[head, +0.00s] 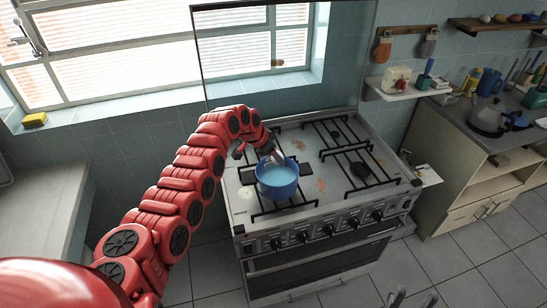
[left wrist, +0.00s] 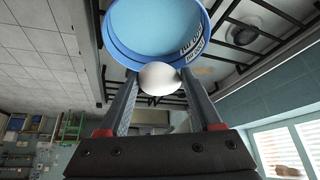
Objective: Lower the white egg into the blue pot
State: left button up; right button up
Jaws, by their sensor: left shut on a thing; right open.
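The blue pot (head: 277,190) stands upright on the front left of the stove, with a light blue inside. It also shows at the top of the left wrist view (left wrist: 112,48). My left gripper (head: 276,158) reaches in from the left, at the pot's back rim in the head view. In the left wrist view its two fingers are shut on the white egg (left wrist: 160,78), which overlaps the pot's near rim there. I cannot tell the egg's height over the rim. My right gripper (head: 412,299) is open at the bottom edge, only its fingertips showing.
The stove (head: 240,205) has black grates (head: 362,187) and knobs in front. A clear upright glass panel (head: 235,50) rises behind it. At the right, a counter (head: 470,135) holds a moka pot (head: 490,115) and bottles. A yellow sponge (head: 34,120) lies on the windowsill.

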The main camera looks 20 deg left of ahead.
dwell(0.3)
pick_arm(q)
jog(key=b, duration=0.6)
send_over(278, 184)
jog(key=s+a, duration=0.1)
jog(key=shift+s+f, duration=0.2)
jog(key=shift+f, duration=3.55)
jog(key=shift+f+b, duration=1.6)
jog(key=shift+f, duration=0.9)
jog(key=o, duration=0.9)
jog(key=shift+s+a+r, duration=0.1)
jog(key=b+v, duration=0.2)
jog(key=v, duration=1.5)
jog(key=shift+b, duration=0.4)
